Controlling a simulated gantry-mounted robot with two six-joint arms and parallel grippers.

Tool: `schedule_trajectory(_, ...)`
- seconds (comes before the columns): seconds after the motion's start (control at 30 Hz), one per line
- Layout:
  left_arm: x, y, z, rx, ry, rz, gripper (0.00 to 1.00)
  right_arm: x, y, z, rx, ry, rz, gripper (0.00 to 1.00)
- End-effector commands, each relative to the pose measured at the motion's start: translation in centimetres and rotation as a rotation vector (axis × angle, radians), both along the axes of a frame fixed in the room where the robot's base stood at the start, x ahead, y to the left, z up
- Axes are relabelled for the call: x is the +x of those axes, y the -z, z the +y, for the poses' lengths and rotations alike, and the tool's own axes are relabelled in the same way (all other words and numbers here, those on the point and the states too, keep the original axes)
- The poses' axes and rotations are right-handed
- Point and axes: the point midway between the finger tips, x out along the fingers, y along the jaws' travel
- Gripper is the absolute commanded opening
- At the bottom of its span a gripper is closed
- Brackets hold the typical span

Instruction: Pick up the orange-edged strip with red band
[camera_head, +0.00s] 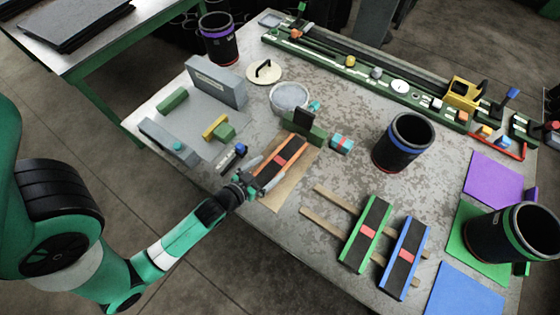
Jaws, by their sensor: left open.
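The orange-edged strip (292,147) is dark with a red band across its middle. It lies on a tan board near the centre of the table, its upper end by a green block with a dark upright piece. My left gripper (259,171) is open at the strip's lower-left end. Its fingers reach toward the strip, and I cannot tell whether they touch it. My right gripper is not in view.
A green-edged strip (366,234) and a blue-edged strip (404,258) lie on wooden slats at the right. A black sleeve with a blue band (403,143) stands behind them. A grey fixture (215,82) stands at the left. A green rail (350,75) runs along the back.

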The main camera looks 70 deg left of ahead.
Motion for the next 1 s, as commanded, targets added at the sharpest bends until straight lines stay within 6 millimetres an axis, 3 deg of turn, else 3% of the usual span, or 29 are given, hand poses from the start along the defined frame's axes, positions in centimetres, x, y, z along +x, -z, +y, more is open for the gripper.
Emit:
schedule_trajectory(0.17, 0.7, 0.6, 0.4, 0.000, 0.000, 0.000, 1.00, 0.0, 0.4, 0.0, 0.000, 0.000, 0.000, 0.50)
schedule_trajectory(0.4, 3.9, 2.3, 1.9, 0.000, 0.000, -0.001, 1.00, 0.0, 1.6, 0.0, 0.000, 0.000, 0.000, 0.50)
schedule_trajectory(0.67, 4.2, 2.3, 2.1, 0.000, 0.000, 0.001, 1.00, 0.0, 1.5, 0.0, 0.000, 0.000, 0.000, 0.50)
schedule_trajectory(1.0, 4.2, 2.3, 2.1, 0.000, 0.000, 0.000, 0.41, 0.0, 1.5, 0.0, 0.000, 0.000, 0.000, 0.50)
